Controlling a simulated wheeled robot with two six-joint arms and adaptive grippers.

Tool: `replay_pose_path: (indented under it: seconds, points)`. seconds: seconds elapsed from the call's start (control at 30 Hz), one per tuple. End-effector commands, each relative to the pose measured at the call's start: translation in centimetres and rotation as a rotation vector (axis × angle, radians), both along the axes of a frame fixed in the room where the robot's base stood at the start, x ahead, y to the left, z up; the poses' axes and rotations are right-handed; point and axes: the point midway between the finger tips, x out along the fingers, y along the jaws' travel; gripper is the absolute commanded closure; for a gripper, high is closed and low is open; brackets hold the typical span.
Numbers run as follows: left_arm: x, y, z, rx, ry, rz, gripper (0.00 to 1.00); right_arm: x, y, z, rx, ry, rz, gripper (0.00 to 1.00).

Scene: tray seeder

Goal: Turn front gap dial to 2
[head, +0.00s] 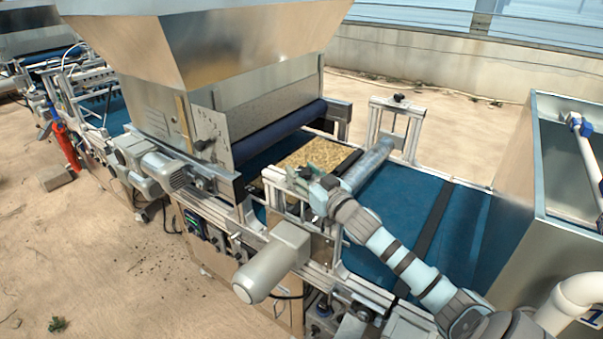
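The tray seeder's roller (368,165) lies across the blue belt between a near-side and a far-side metal frame. A small black knob (399,97) shows on top of the far frame. My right gripper (307,181) is at the top of the near frame (284,191), close to the roller's near end. It covers that spot, so the front gap dial and its number cannot be made out. The gripper's fingers are small and overlap the frame, so I cannot tell whether they are open or shut. My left gripper is not in view.
A tray (345,163) filled with tan grains is on the blue belt (395,205) behind my gripper. A large metal hopper (230,50) rises at the left. A grey motor (272,262) juts out in front. A metal bin (540,190) stands at the right.

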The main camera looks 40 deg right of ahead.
Motion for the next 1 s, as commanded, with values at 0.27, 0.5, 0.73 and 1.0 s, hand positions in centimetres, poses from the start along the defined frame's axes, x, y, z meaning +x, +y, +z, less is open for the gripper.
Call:
replay_pose_path:
  seconds: [0.27, 0.5, 0.73, 1.0]
  points:
    - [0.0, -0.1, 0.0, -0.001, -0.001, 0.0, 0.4, 0.1, 0.1, 0.0, 0.001, 0.0, 0.001, 0.89]
    - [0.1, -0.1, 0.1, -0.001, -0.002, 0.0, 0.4, 0.2, 0.2, 0.1, 0.002, -0.002, -0.03, 0.89]
    - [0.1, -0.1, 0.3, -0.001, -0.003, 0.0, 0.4, 0.2, 0.3, 0.1, 0.005, -0.005, -0.144, 0.89]
    - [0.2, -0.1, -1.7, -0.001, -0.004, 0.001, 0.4, 0.2, 0.3, -0.2, 0.008, -0.009, -0.373, 0.89]
